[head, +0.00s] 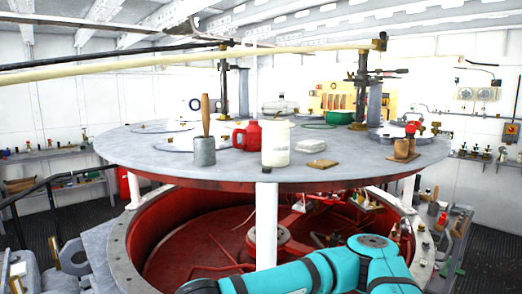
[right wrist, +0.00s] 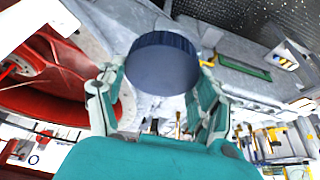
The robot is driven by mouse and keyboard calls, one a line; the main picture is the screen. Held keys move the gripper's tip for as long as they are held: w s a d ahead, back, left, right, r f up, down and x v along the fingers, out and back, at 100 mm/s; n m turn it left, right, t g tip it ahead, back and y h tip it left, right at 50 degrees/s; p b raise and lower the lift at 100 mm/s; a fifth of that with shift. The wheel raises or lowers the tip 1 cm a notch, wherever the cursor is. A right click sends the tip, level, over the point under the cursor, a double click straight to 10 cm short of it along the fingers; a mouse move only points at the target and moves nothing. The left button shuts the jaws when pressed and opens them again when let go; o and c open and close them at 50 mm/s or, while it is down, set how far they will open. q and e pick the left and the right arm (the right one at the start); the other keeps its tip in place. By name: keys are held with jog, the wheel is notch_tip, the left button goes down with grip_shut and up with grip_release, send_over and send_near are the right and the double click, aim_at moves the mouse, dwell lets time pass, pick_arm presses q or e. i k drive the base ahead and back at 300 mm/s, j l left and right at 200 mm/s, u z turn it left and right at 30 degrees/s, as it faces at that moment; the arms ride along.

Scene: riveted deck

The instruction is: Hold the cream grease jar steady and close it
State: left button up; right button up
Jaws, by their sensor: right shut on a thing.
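The cream grease jar (head: 275,145) stands upright near the front edge of the round grey table in the head view. It looks pale to the top, and I see no dark lid on it. In the right wrist view my right gripper (right wrist: 157,82) is shut on a round dark blue lid (right wrist: 165,65), with a finger on each side of it. The right gripper does not show in the head view; only teal arm links of mine cross the bottom. My left gripper is in neither view.
On the round table (head: 230,169), a red jug (head: 247,136) and a grey pot with a wooden handle (head: 203,150) stand left of the jar. A white block (head: 311,146) and a flat brown piece (head: 323,163) lie right of it. A red pit (head: 200,240) opens below.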

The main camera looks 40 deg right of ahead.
aim_at(276, 132)
jog(key=k+l, duration=0.1)
jog(key=l, duration=0.25)
jog(key=k+l, duration=0.1)
jog(key=l, duration=0.3)
jog(key=k+l, duration=0.1)
jog(key=l, duration=0.25)
jog(key=k+l, duration=0.1)
jog(key=l, duration=0.25)
